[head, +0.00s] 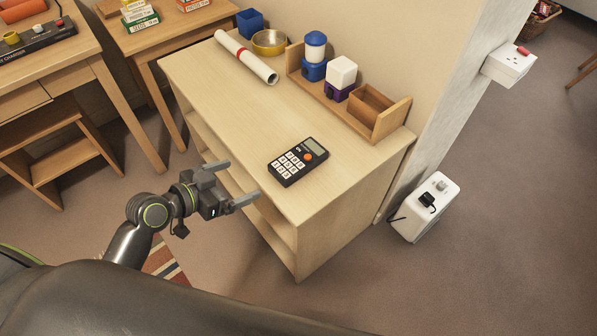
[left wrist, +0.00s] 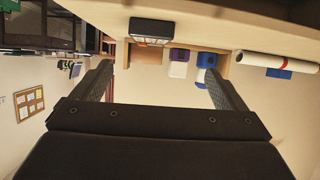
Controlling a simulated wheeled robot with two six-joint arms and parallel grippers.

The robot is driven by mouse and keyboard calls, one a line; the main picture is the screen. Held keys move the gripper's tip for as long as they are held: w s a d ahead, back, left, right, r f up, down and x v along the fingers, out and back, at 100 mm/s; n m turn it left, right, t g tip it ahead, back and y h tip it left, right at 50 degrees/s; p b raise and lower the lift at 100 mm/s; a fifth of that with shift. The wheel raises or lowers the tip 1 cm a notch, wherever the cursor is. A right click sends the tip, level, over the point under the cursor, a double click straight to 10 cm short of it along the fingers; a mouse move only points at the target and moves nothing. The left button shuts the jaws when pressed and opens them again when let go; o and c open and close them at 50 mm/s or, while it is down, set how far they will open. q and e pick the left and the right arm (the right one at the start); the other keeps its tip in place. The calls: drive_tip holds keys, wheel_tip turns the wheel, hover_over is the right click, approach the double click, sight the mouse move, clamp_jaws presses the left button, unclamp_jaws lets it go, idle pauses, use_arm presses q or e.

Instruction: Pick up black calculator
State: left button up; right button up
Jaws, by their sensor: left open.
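The black calculator (head: 298,161) lies flat on the light wooden cabinet top (head: 232,113), near its front edge, with pale keys and one orange key. In the left wrist view, which is upside down, the calculator (left wrist: 151,29) shows edge-on as a dark slab near the top. My left gripper (head: 241,182) is open and empty, left of the calculator and just off the cabinet's front edge. Its two fingers (left wrist: 160,78) spread apart in the wrist view and point toward the calculator without touching it. My right gripper is not in view.
Behind the calculator stands a wooden rack (head: 378,124) with a blue-and-white jar (head: 315,50) and a white-and-purple box (head: 340,75). A rolled paper (head: 246,57) and a brass bowl (head: 269,42) lie farther back. The top around the calculator is clear.

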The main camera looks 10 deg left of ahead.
use_arm(q)
approach(297, 159)
drive_tip(key=w, duration=0.1)
drive_tip(key=w+d+f, duration=0.1)
drive_tip(key=w+f, duration=0.1)
drive_tip(key=shift+d+m+b, duration=0.3)
drive_tip(key=shift+d, duration=0.05)
drive_tip(key=shift+h, duration=0.3)
drive_tip(key=x, duration=0.4)
drive_tip(key=shift+w+r, duration=0.1)
drive_tip(key=shift+w, duration=0.05)
drive_tip(key=shift+w+d+f, duration=0.2)
drive_tip(key=shift+w+d, duration=0.15)
drive_tip(key=c, duration=1.1)
drive_tip(key=shift+c, duration=0.3)
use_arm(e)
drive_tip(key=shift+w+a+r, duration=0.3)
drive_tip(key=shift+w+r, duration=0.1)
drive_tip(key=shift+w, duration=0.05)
use_arm(q)
drive_tip(key=shift+r, duration=0.1)
